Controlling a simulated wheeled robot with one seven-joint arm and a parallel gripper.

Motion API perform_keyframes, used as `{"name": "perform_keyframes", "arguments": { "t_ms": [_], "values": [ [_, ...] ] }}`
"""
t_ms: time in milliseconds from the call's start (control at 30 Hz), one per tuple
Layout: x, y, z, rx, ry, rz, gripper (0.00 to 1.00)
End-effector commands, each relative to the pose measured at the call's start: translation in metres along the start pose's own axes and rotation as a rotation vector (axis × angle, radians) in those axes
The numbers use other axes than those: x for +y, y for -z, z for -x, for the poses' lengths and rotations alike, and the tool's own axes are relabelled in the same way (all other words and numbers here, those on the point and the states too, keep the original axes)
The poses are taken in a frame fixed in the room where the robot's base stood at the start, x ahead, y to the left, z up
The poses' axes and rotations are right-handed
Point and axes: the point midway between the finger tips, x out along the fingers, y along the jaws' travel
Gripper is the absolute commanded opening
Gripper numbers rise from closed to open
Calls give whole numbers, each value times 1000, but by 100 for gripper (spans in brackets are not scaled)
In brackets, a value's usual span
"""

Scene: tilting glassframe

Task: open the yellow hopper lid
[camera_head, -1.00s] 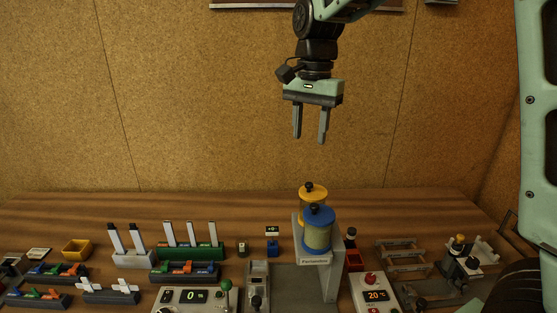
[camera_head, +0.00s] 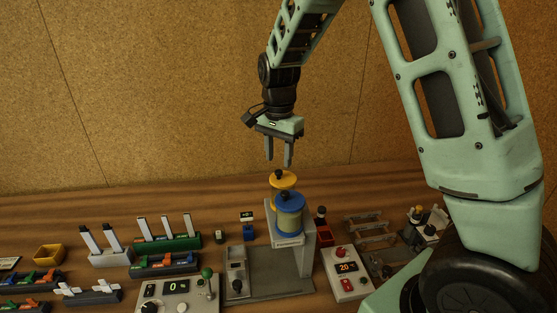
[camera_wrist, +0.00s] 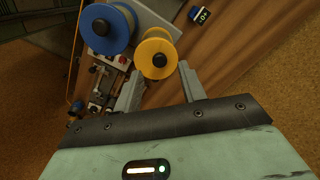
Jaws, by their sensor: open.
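The yellow hopper lid (camera_head: 283,179) is a round disc with a black knob on top, and it looks closed. It sits behind the blue lid (camera_head: 289,200) on the grey machine (camera_head: 309,250). My gripper (camera_head: 279,163) points down just above the yellow lid, open and empty, its fingers apart from the knob. In the wrist view the yellow lid (camera_wrist: 168,48) and its black knob (camera_wrist: 159,60) lie just beyond the fingertips, and the blue lid (camera_wrist: 92,14) is to the left. The lower part of the yellow hopper is mostly hidden behind the blue one.
A control box with a display (camera_head: 347,275) stands right of the machine. A small blue item (camera_head: 247,228) is to its left. Racks of switches and levers (camera_head: 167,262) fill the left. A wooden wall (camera_head: 150,90) rises behind the bench; the air around the lids is clear.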

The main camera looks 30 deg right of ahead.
Motion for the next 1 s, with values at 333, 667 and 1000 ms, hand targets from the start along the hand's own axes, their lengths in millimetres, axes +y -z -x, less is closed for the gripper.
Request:
{"name": "perform_keyframes", "arguments": {
  "t_ms": [333,667,1000],
  "values": [
    [0,0,-34,-1,-2,0,41],
    [0,0,-35,0,0,1,27],
    [-1,0,-35,-5,5,0,0]
  ]
}}
